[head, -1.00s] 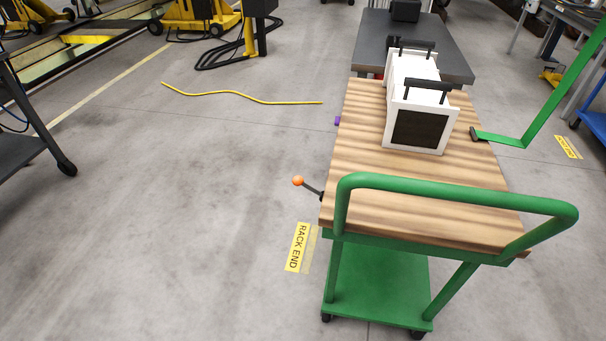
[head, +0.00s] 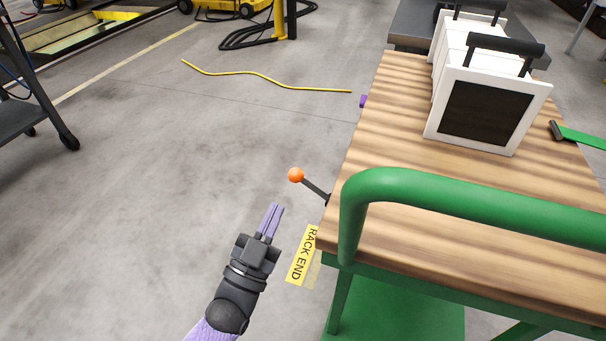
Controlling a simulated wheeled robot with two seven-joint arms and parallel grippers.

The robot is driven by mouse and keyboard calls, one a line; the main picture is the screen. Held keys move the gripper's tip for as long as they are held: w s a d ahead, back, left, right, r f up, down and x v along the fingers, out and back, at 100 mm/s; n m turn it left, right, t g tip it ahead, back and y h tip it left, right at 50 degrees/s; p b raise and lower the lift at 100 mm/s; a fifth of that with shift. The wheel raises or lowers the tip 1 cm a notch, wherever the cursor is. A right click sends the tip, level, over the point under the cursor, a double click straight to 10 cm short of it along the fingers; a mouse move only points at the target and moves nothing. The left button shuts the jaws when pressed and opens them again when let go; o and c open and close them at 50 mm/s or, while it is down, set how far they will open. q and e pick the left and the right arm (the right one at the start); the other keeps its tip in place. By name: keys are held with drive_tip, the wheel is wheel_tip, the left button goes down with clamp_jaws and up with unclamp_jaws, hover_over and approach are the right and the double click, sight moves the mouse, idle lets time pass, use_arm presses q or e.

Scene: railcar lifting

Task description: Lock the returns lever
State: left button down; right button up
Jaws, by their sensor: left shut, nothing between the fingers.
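The lever (head: 314,188) is a dark rod with an orange ball knob (head: 296,175). It sticks out to the left from the near left side of the wooden-topped cart, its knob end tilted up in the picture. My left gripper (head: 275,210) is shut and empty, with its purple fingers together. It is below and to the left of the knob in the head view, apart from it. The lever's mount under the tabletop edge is hidden. My right gripper is not in view.
The cart's wooden top (head: 390,150) carries white framed panels (head: 487,110). A thick green handle rail (head: 450,200) crosses its near end. A yellow RACK END label (head: 298,262) lies on the floor. The floor to the left is open, with a yellow cable (head: 260,76) farther back.

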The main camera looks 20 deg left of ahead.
sight(293, 177)
use_arm(q)
drive_tip(key=w+b, duration=0.1)
drive_tip(key=w, duration=0.2)
drive_tip(key=w+r+b, duration=0.1)
drive_tip(key=w+b, duration=0.1)
drive_tip(key=w, duration=0.1)
drive_tip(key=w+b, duration=0.2)
drive_tip(key=w, duration=0.1)
drive_tip(key=shift+d+r, duration=0.15)
drive_tip(key=shift+d, duration=0.25)
drive_tip(key=shift+w+a+f+b, duration=0.1)
drive_tip(key=shift+a+f+b, duration=0.05)
drive_tip(key=shift+f+b, duration=0.2)
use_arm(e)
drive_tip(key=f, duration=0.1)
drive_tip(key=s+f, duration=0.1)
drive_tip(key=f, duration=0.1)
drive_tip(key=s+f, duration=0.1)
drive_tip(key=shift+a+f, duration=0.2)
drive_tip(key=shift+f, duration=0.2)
use_arm(q)
drive_tip(key=shift+r, duration=0.1)
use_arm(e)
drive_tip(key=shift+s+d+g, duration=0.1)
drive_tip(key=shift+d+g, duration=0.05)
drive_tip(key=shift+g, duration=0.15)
